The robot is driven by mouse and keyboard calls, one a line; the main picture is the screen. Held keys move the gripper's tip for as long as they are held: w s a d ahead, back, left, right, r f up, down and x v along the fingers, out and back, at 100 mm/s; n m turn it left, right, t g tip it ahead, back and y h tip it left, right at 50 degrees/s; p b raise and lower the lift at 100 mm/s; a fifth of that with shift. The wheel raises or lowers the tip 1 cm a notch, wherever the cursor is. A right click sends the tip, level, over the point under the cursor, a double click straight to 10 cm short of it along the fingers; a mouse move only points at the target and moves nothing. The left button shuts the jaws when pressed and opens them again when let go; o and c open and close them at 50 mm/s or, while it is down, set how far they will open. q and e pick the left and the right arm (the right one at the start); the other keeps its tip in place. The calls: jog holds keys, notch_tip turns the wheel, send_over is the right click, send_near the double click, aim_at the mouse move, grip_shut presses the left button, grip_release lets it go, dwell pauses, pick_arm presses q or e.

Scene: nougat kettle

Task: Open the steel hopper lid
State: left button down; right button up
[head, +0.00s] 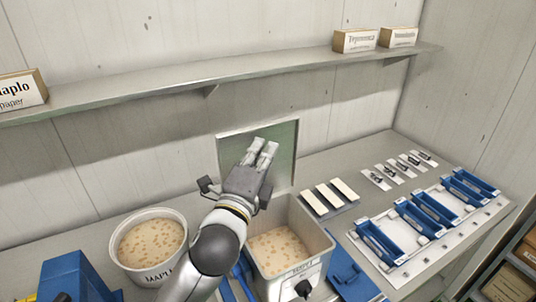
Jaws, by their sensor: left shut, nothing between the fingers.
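The steel hopper (318,240) is a square box at the lower middle of the head view, holding a pale mass with tan bits. Its lid (285,134) stands upright at the hopper's back edge, so the hopper's top is uncovered. My left gripper (262,148) is shut and empty, in front of the lid's inner face with its fingers pointing toward it. I cannot tell if the fingertips touch the lid. My left arm hides part of the lid and the hopper's left side. My right gripper is not in view.
A round white tub (152,272) of similar mass stands left of the hopper. Pale bars (330,195) lie right of the lid. Several blue moulds (430,217) sit on a white rack further right. A wall shelf (210,80) with boxes runs above.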

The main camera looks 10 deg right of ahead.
pick_arm(q)
jog(key=shift+w+a+r, duration=0.15)
jog(key=shift+w+a, duration=0.1)
jog(key=shift+w, duration=0.4)
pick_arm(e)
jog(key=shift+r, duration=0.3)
pick_arm(q)
jog(key=shift+s, duration=0.15)
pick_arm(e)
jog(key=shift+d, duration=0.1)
